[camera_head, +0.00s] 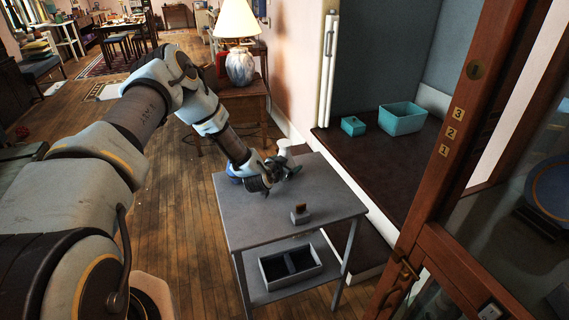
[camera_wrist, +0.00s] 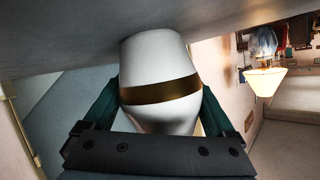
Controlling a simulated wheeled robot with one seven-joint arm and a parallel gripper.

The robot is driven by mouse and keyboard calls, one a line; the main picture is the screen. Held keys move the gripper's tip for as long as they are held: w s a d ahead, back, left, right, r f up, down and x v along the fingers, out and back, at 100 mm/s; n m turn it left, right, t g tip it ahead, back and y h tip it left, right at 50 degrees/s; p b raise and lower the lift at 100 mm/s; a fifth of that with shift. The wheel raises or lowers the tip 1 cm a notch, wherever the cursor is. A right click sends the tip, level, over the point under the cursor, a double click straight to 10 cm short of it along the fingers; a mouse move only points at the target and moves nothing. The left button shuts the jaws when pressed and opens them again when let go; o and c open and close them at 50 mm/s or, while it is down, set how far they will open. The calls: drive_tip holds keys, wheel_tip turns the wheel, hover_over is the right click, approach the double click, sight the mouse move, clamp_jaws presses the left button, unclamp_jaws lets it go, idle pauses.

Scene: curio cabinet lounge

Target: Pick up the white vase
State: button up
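The white vase (camera_wrist: 160,65) with a gold band fills the middle of the wrist view, which is upside down. Its base end meets the grey table top (camera_wrist: 60,50), and it looks upright. My gripper (camera_wrist: 160,112) has one dark green finger on each side of the vase, very close to its wall. I cannot tell whether the fingers press on it. In the head view my gripper (camera_head: 283,170) is low over the far part of the grey side table (camera_head: 248,215). A white patch shows just beyond it, largely hidden by the gripper.
A small grey block with a brown top (camera_head: 300,214) stands on the table's front part. A blue-and-white object (camera_head: 236,170) is at its left edge. A divided tray (camera_head: 290,268) sits on the lower shelf. Teal boxes (camera_head: 403,120) stand in the cabinet; a lamp (camera_head: 239,65) is behind.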

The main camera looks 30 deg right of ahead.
drive_tip(key=c, duration=1)
drive_tip(key=shift+r, duration=0.2)
drive_tip(key=shift+r+b, duration=1.45)
drive_tip(key=shift+r, duration=3.35)
